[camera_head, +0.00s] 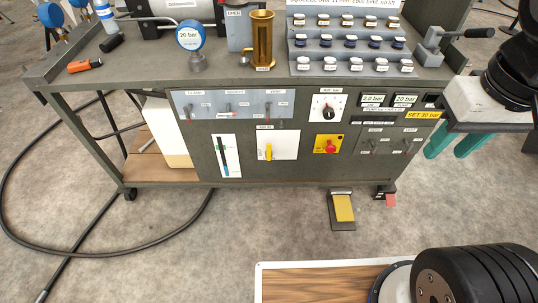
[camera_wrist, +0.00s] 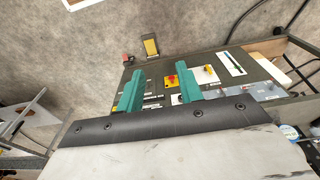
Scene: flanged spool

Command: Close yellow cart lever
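The yellow lever (camera_head: 268,151) sits on a white plate on the front panel of the grey cart (camera_head: 232,186). Its handle stands about upright in the head view. In the wrist view the lever (camera_wrist: 208,69) shows small, beyond and right of my fingers. My gripper (camera_head: 447,150) is at the right end of the cart in the head view, well apart from the lever. Its two teal fingers are spread with nothing between them in the wrist view (camera_wrist: 160,78).
A red button on a yellow plate (camera_head: 329,146) sits right of the lever. A black knob (camera_head: 327,107) is above it. A yellow pedal (camera_head: 343,208) is on the floor in front. A black hose (camera_head: 110,252) lies at left. The floor before the panel is mostly clear.

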